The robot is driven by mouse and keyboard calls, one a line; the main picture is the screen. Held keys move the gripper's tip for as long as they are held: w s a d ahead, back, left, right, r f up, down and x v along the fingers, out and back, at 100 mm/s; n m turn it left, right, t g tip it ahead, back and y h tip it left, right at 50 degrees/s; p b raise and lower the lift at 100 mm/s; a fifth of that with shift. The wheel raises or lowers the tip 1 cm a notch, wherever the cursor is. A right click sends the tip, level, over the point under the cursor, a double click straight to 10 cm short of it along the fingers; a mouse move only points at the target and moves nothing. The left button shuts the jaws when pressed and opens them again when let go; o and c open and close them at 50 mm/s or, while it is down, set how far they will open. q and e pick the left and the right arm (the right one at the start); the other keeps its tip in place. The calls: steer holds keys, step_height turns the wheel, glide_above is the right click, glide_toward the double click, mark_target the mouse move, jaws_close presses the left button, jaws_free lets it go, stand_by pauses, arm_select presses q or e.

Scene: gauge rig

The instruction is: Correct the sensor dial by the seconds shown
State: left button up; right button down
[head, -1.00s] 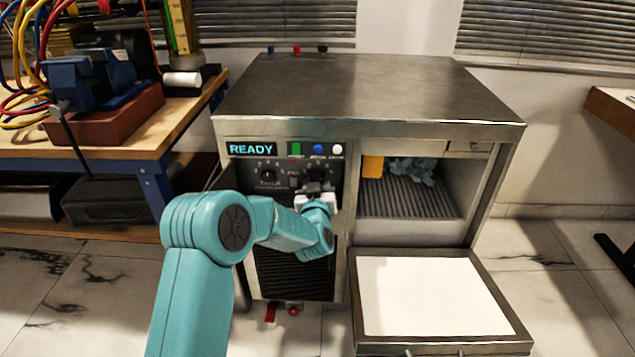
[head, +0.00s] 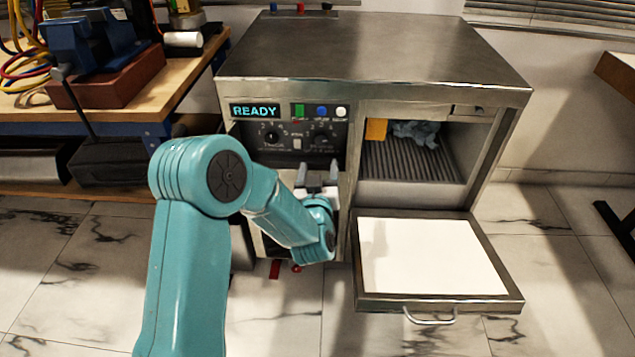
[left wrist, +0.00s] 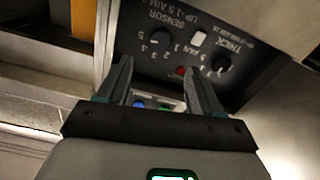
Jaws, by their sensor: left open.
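The sensor dial (head: 321,140) is a black knob on the right of the machine's dark control panel; it also shows in the left wrist view (left wrist: 160,35), upside down, with numbers around it. I cannot read its setting exactly. A second dial, marked thick (head: 271,136), sits to its left and shows in the wrist view (left wrist: 222,63). The lit display (head: 254,111) reads READY. My left gripper (head: 317,173) is open and empty, just below the sensor dial in the head view, apart from it; its fingers (left wrist: 158,72) point toward the panel. My right gripper is not in view.
Green (head: 299,110), blue (head: 321,111) and white (head: 341,112) buttons line the panel top. An open bay holds an orange block (head: 376,129) and crumpled blue material (head: 416,132). A drop-down door (head: 365,297) with a white surface juts out. A workbench (head: 190,80) stands left.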

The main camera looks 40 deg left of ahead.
arm_select(q)
steer(key=v, duration=0.5)
steer(key=shift+s+d, duration=0.15)
steer(key=shift+s, duration=0.2)
steer(key=shift+s, duration=0.1)
